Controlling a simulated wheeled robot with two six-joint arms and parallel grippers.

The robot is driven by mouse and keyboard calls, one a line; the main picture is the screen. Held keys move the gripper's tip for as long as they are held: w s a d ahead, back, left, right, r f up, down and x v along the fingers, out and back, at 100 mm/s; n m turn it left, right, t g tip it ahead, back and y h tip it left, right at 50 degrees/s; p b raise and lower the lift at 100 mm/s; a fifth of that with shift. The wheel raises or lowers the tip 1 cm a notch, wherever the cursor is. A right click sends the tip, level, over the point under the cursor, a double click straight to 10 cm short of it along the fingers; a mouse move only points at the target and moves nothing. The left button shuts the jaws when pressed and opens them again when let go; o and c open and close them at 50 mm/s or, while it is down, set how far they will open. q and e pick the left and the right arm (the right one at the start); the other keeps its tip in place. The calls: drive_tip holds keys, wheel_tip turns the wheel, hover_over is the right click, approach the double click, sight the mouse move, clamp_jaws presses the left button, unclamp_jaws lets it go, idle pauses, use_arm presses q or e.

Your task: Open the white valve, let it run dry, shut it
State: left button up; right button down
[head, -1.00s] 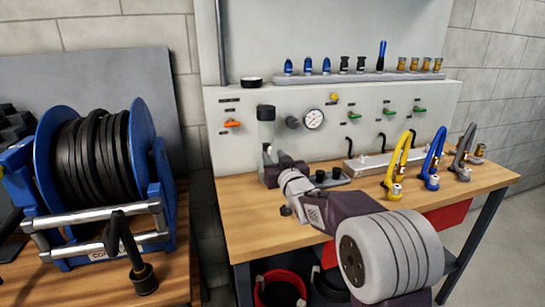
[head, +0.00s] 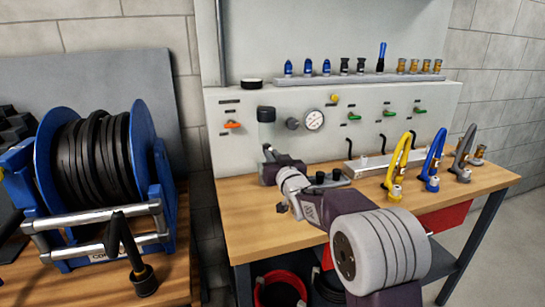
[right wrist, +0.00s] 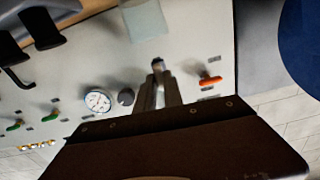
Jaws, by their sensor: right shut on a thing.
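A filter unit with a black top (head: 266,114) hangs on the panel; its bowl below looks clear and hardly shows in the head view. The fingers mostly hide the valve. My left gripper is not in view.
The wooden bench (head: 240,225) carries a metal manifold (head: 375,165) and yellow (head: 397,165), blue and grey coiled hoses at right. A gauge (head: 314,120) and an orange lever (head: 232,125) flank the filter. A blue hose reel (head: 100,170) stands at left.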

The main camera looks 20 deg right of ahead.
drive_tip(key=shift+d+f+m+p, duration=0.15)
drive_tip(key=shift+m+p, duration=0.8)
drive_tip(key=shift+m, duration=3.35)
drive_tip(key=shift+d+f+m+p, duration=0.1)
drive_tip(key=shift+m+p, duration=0.8)
drive_tip(key=shift+m, duration=3.4)
drive_tip(key=c, duration=1.5)
unclamp_jaws()
drive_tip(key=shift+o, duration=0.2)
